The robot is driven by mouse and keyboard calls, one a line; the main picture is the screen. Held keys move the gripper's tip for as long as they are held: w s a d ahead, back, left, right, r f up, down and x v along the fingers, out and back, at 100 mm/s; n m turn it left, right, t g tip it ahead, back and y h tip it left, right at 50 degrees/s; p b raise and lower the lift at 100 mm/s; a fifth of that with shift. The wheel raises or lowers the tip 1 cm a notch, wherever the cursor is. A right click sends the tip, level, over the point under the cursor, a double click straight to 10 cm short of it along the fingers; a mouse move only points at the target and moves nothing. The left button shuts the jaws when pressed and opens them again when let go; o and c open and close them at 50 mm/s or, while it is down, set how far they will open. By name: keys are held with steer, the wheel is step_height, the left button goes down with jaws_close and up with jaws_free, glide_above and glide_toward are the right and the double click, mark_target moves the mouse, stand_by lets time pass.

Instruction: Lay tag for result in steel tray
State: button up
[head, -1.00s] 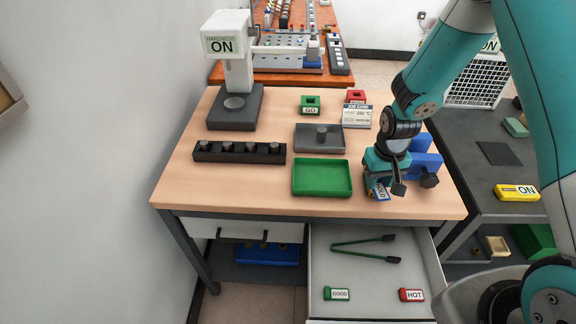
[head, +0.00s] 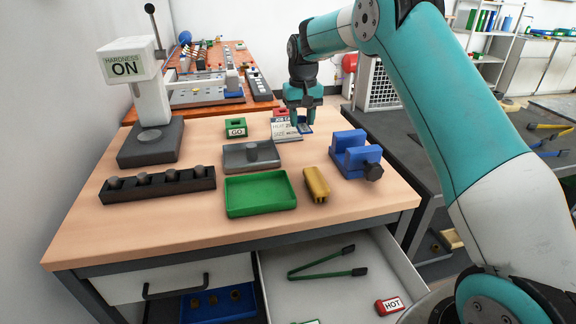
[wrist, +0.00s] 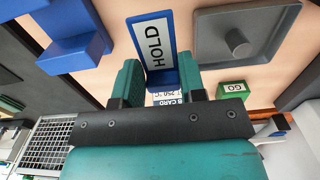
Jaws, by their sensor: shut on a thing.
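My gripper (head: 303,122) is at the back of the wooden table, beside the job card (head: 285,131). It is shut on a blue tag with a white "HOLD" label (wrist: 154,44), seen between the fingers in the wrist view; only a small blue part shows in the head view. The steel tray (head: 231,163) lies left of and nearer than the gripper, with a grey cylinder (head: 252,153) standing in it. The tray also shows at the upper right of the wrist view (wrist: 275,22). The tag is apart from the tray.
A green "GO" block (head: 236,128) stands behind the tray, with a red block beside the card. A green tray (head: 260,208), yellow block (head: 316,184), blue vise (head: 357,155), dark rack (head: 157,187) and hardness tester (head: 150,140) stand around.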

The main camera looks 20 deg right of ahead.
mark_target(300, 168)
step_height(300, 168, down, 14)
steer(key=shift+r+p, duration=0.2)
steer(key=shift+p, duration=0.45)
steer(key=shift+f, duration=0.1)
steer(key=o, duration=0.9)
